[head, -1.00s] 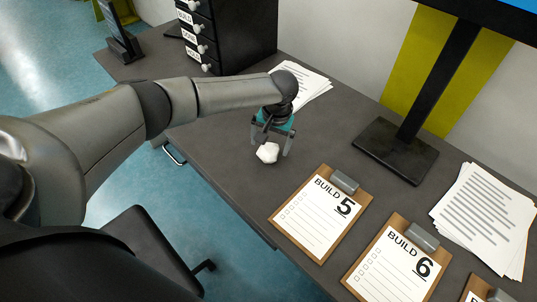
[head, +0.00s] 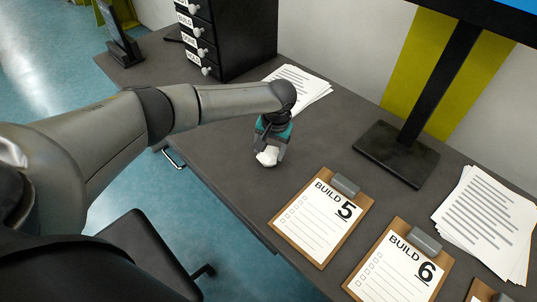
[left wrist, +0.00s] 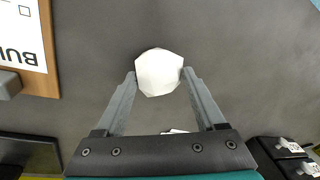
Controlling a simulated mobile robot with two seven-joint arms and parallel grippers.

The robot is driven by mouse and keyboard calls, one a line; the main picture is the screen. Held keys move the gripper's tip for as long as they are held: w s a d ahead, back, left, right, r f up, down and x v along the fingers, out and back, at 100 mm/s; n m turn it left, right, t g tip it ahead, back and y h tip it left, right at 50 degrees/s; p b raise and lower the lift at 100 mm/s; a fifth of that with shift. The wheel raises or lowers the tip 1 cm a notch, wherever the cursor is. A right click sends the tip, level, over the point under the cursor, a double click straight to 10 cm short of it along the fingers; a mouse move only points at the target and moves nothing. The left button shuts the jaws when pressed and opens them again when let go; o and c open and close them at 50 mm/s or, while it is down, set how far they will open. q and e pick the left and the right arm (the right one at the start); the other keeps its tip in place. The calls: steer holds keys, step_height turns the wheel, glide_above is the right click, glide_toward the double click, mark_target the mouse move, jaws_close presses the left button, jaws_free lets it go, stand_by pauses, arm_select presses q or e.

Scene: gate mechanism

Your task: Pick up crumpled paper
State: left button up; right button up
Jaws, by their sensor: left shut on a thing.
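The crumpled paper (head: 267,156) is a small white faceted ball at the desk's middle in the head view. In the left wrist view the crumpled paper (left wrist: 159,72) sits between the fingertips, touched on both sides. My left gripper (head: 268,153) is shut on it, pointing down, at or just above the desk surface; I cannot tell whether it touches the desk. The left gripper's two grey fingers (left wrist: 158,80) show in the wrist view. My right gripper is not in view.
The grey desk (head: 225,165) holds clipboards marked BUILD 5 (head: 318,222) and BUILD 6 (head: 395,270) to the right. Paper stacks (head: 300,84) lie behind the gripper and at far right (head: 487,222). A monitor stand (head: 396,152) and a drawer unit (head: 230,35) stand at the back.

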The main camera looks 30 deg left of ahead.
arm_select(q)
steer(key=shift+c, duration=0.9)
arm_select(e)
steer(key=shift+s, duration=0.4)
arm_select(q)
steer(key=shift+r, duration=0.15)
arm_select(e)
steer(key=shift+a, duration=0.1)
arm_select(q)
step_height(320, 180, up, 9)
steer(key=p, duration=0.3)
step_height(320, 180, up, 10)
steer(key=f+p, duration=0.1)
steer(key=p, duration=0.2)
glide_above(269, 151)
steer(key=shift+d+r, duration=0.1)
steer(key=shift+r, duration=0.75)
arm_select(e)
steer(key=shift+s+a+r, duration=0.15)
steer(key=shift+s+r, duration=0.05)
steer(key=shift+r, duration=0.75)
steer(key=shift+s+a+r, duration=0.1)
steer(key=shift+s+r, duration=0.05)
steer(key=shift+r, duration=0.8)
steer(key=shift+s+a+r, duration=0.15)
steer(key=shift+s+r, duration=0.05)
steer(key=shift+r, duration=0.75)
arm_select(q)
steer(key=shift+s, duration=0.1)
